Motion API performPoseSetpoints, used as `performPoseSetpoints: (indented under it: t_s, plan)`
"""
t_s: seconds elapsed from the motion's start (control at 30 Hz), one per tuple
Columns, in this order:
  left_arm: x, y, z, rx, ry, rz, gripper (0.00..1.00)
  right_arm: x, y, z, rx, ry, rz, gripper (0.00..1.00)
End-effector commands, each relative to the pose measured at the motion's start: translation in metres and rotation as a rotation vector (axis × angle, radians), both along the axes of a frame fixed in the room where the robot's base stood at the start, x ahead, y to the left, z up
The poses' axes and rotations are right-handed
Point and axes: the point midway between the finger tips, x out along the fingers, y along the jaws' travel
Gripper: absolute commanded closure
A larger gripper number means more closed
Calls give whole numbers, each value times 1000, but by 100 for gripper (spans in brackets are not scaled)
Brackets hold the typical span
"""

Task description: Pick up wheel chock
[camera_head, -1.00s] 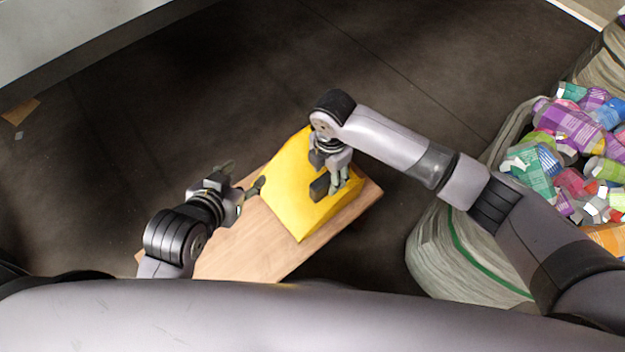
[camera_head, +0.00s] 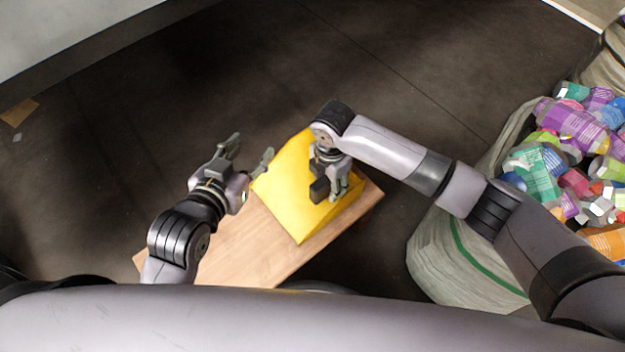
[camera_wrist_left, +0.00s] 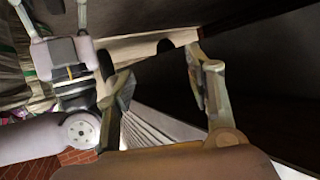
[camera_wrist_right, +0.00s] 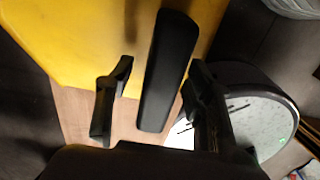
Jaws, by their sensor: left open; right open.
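The yellow wheel chock (camera_head: 290,187) rests on a wooden board in the middle of the head view. It also shows in the right wrist view (camera_wrist_right: 70,40), with a black handle (camera_wrist_right: 165,70) on it. My right gripper (camera_head: 332,196) is open above the chock; in the right wrist view its two fingers stand on either side of the handle, apart from it. My left gripper (camera_head: 250,150) is open and empty, just left of the chock's upper left corner. In the left wrist view the chock is not clearly seen between the left fingers (camera_wrist_left: 160,90).
The wooden board (camera_head: 240,245) lies under the chock on the dark floor (camera_head: 120,130). A large bag (camera_head: 450,250) with several coloured bottles (camera_head: 570,130) stands at the right. The floor behind the chock is clear.

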Motion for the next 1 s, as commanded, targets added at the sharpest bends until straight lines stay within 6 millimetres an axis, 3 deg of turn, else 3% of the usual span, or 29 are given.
performPoseSetpoints:
  t_s: [1.0]
  plan:
    - [-9,5,-13,18,77,7,52,0,0,-3,0,0,1,52]
